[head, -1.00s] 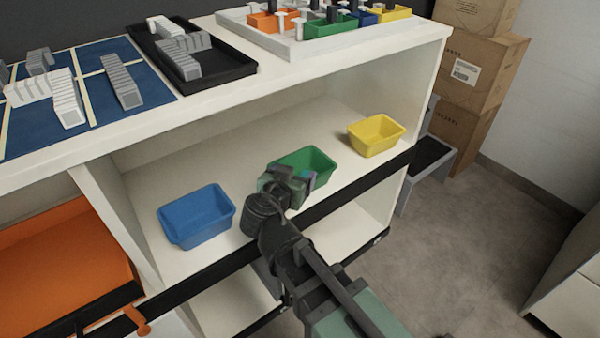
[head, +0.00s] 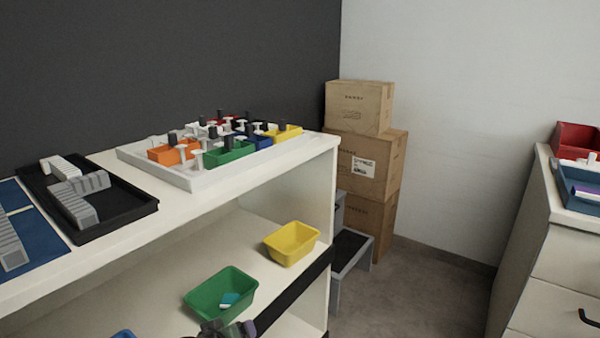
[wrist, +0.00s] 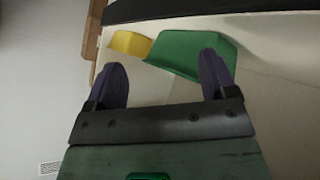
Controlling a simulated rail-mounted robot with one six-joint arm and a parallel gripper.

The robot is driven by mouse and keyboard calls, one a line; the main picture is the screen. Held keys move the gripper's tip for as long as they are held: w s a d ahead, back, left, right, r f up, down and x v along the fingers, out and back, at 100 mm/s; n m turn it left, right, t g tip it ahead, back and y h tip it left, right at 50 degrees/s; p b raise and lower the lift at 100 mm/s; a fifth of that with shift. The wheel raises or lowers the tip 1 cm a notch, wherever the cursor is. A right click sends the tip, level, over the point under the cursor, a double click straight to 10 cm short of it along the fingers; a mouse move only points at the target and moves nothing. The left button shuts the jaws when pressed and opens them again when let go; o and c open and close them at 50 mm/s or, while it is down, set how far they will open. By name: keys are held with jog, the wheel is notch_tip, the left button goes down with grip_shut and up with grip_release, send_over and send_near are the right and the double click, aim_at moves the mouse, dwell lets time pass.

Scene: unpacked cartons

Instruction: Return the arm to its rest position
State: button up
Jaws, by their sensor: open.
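My gripper (wrist: 163,68) is open in the wrist view, its two dark fingers wide apart with nothing between them. In the head view only a bit of my gripper (head: 228,330) shows at the bottom edge, in front of the green bin (head: 205,301). The green bin also shows beyond my fingers in the wrist view (wrist: 185,52). A small teal and white item (head: 229,299) lies in the green bin. Most of my arm is out of the head view.
A yellow bin (head: 291,244) stands right of the green one on the shelf, and a blue bin (head: 123,334) barely shows. A white tray (head: 190,183) and a black tray (head: 140,207) sit on top. Cartons (head: 358,108) and a grey step stool (head: 349,256) stand beyond.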

jog(key=d+f+m+g+y+p, duration=0.3)
jog(key=d+g, duration=0.7)
jog(key=d, duration=2.1)
notch_tip(320, 180, up, 38)
jog(key=d+m+h+p, duration=0.1)
jog(key=p, duration=3.7)
jog(key=shift+d+f, duration=0.25)
jog(key=shift+d, duration=0.1)
jog(key=shift+w, duration=0.1)
